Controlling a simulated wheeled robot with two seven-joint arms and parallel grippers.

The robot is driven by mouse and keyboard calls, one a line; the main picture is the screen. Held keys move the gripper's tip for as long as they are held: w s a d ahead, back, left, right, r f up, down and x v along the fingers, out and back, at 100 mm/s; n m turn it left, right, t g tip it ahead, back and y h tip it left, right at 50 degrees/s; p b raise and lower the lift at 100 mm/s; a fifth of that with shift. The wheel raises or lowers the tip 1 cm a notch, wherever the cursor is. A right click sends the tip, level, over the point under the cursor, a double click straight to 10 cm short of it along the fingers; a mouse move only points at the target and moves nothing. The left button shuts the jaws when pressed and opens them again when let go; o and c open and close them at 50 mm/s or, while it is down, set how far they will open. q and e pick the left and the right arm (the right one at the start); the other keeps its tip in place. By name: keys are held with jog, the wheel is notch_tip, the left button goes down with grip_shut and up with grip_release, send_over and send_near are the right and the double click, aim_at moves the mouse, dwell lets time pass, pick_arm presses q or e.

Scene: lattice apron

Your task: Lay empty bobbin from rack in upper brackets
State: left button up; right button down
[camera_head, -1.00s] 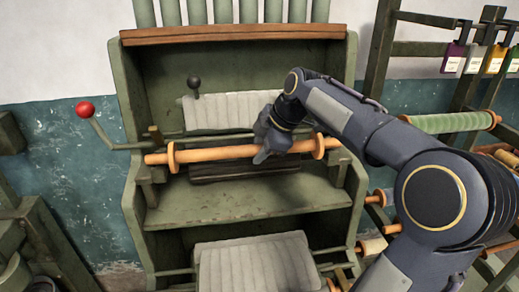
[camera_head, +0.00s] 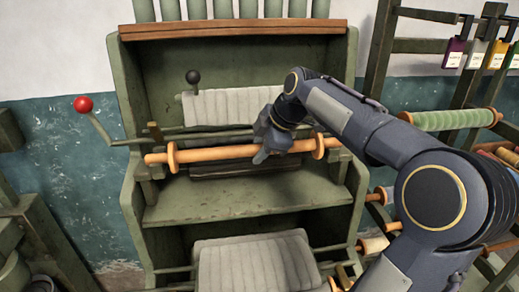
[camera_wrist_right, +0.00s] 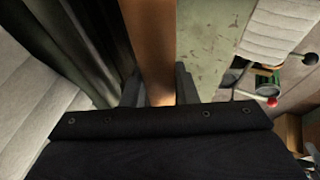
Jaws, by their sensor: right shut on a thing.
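The empty bobbin (camera_head: 215,153), a bare orange wooden bar with a disc near each end, lies level across the front of the green machine. My right gripper (camera_head: 262,155) is shut on its bar, right of the middle. In the right wrist view the bar (camera_wrist_right: 150,45) passes between the two fingers (camera_wrist_right: 158,92). The bobbin's ends are close to the left bracket (camera_head: 151,168) and the right bracket (camera_head: 341,158). I cannot tell whether they touch. My left gripper is not in view.
A crank with a red knob (camera_head: 83,103) sticks out at the left. A black knob (camera_head: 193,76) stands near the upper pale cloth (camera_head: 235,106). More pale cloth (camera_head: 255,266) hangs below. A rack at right holds a green-wound roller (camera_head: 450,119) and other bobbins.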

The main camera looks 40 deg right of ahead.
jog(key=shift+r, duration=0.1)
jog(key=c, duration=1.1)
grip_release()
jog(key=shift+o, duration=0.2)
jog(key=v, duration=0.7)
jog(key=shift+s+r, duration=0.25)
jog(key=shift+r, duration=0.05)
jog(key=s+a+f+m+y, duration=0.1)
jog(key=s+a+f+m, duration=1.4)
jog(key=s+a+f, duration=0.3)
notch_tip(320, 180, down, 3)
jog(key=shift+s+a+f+y, duration=0.15)
jog(key=shift+a+f+y, duration=0.05)
jog(key=shift+a+y, duration=0.2)
